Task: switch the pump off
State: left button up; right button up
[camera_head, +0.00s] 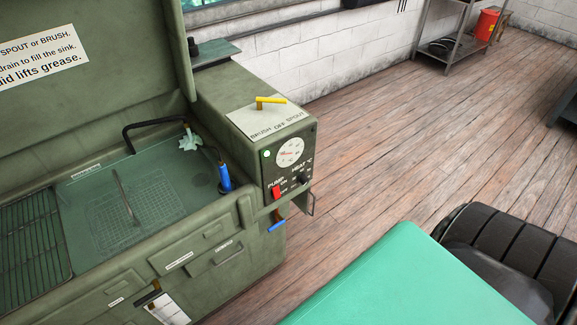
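The green parts washer (215,225) stands at the left with its lid raised. Its control box (225,90) is at the right end of the sink. A red rocker switch (277,191) sits low on the box's front panel under the label PUMP. The small print beside it and its tilt are too small to read surely. A green lamp (266,154) near the panel's upper left looks lit. A round white dial (290,152) and a black heat knob (303,178) are on the same panel. Neither of my grippers is in view.
A yellow lever (271,100) tops the box over a plate lettered BRUSH OFF SPOUT. A blue-handled brush (224,178) stands at the sink's right edge, near a black spout (150,124). A smooth green surface (405,285) fills the lower right. Wooden floor (385,145) right of the washer is clear.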

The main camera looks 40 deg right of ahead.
aim_at(276, 190)
jog(key=z, duration=1.05)
